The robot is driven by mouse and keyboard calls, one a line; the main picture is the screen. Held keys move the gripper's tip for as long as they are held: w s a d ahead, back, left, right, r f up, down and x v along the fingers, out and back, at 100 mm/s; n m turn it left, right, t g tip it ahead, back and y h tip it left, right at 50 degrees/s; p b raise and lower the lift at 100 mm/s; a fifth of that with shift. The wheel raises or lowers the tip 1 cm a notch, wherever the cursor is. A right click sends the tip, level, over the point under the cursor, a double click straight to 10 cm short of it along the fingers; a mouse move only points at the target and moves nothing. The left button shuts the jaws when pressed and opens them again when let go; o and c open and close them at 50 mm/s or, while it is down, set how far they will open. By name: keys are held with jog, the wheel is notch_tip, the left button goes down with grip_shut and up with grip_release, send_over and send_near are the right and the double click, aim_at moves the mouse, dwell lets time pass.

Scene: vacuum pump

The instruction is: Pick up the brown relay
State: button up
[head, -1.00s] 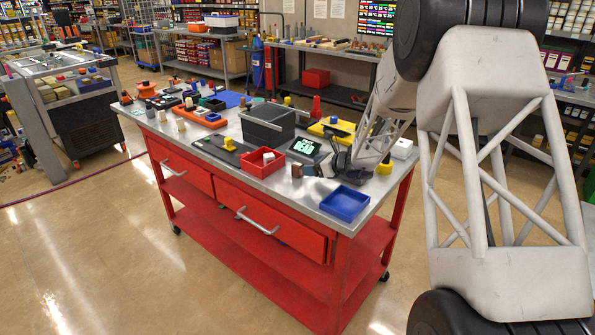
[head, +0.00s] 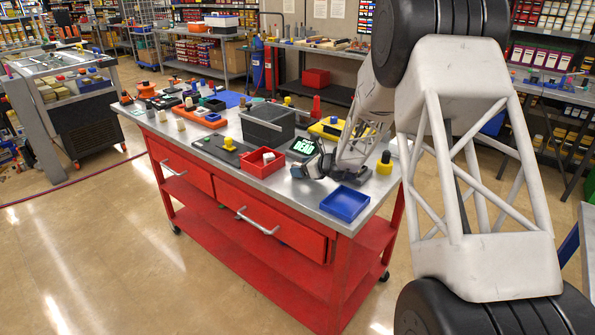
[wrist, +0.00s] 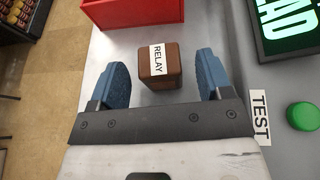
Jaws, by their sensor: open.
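The brown relay (wrist: 167,70) is a small block with a white RELAY label, standing on the metal bench top in the wrist view. My gripper (wrist: 161,76) is open. Its two blue fingers are on the left and right of the relay, with a visible gap on each side. The relay is nearer the right finger. In the head view my gripper (head: 307,168) is low over the bench and hides the relay.
A red bin (head: 262,162) lies just beyond the relay. A blue tray (head: 345,203) sits at the bench's front corner. A screen with green lettering (wrist: 287,25) and a green button (wrist: 303,116) by a TEST label are to the right in the wrist view. Bare metal (wrist: 110,48) lies around the relay.

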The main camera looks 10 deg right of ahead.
dwell(0.3)
jog(key=c, duration=1)
jog(key=shift+r, duration=0.2)
jog(key=shift+r, duration=0.55)
notch_tip(320, 180, up, 2)
jog(key=shift+r, duration=0.1)
jog(key=s, duration=0.5)
jog(key=s+r, duration=0.1)
jog(key=s, duration=0.4)
jog(key=s+d, duration=0.1)
jog(key=s, duration=0.5)
jog(key=shift+r, duration=0.15)
jog(key=shift+w+d, duration=0.1)
